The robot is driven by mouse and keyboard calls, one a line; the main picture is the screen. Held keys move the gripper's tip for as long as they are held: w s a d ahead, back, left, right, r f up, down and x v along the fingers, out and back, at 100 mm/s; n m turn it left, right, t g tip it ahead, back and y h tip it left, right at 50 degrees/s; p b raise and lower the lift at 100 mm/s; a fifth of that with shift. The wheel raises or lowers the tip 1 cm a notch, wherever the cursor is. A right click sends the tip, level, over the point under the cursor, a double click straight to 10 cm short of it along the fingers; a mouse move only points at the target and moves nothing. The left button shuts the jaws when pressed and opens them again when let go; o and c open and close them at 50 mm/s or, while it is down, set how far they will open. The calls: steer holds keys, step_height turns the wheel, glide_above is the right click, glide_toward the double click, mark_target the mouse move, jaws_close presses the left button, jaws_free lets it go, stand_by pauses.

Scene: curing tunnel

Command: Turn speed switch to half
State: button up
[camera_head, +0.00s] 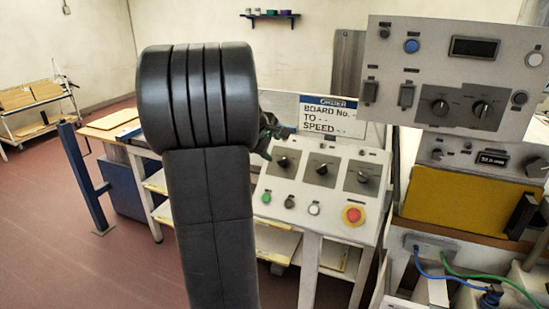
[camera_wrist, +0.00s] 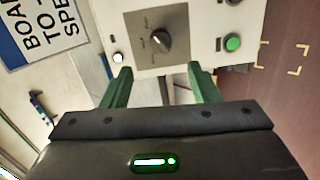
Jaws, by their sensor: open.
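A sloped grey control panel (camera_head: 330,208) in the head view carries three dark rotary switches: left (camera_head: 283,160), middle (camera_head: 321,168) and right (camera_head: 363,177). Their labels are too small to read, so I cannot tell which is the speed switch. In the wrist view, one black rotary switch (camera_wrist: 160,41) on a grey square plate lies just beyond my gripper (camera_wrist: 159,72). Its two green fingers are open and apart on either side of the switch, with nothing between them. In the head view my gripper is mostly hidden behind my black arm.
Below the switches are a green button (camera_head: 266,197), other small buttons and a red emergency stop (camera_head: 353,215). TO SPEED" stands behind the panel. A second control box (camera_head: 455,75) hangs at the right.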

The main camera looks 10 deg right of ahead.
mark_target(280, 159)
steer(key=p+x, duration=0.1)
steer(key=x, duration=0.9)
steer(key=shift+f, duration=0.1)
steer(key=c, duration=1)
steer(key=shift+o, duration=0.2)
steer(key=shift+n, duration=0.3)
steer(key=n, duration=0.5)
steer(key=shift+n+h+p, duration=0.3)
steer(key=n, duration=0.5)
steer(key=shift+s+f+p, duration=0.1)
steer(key=shift+p, duration=0.3)
steer(key=shift+n, duration=0.3)
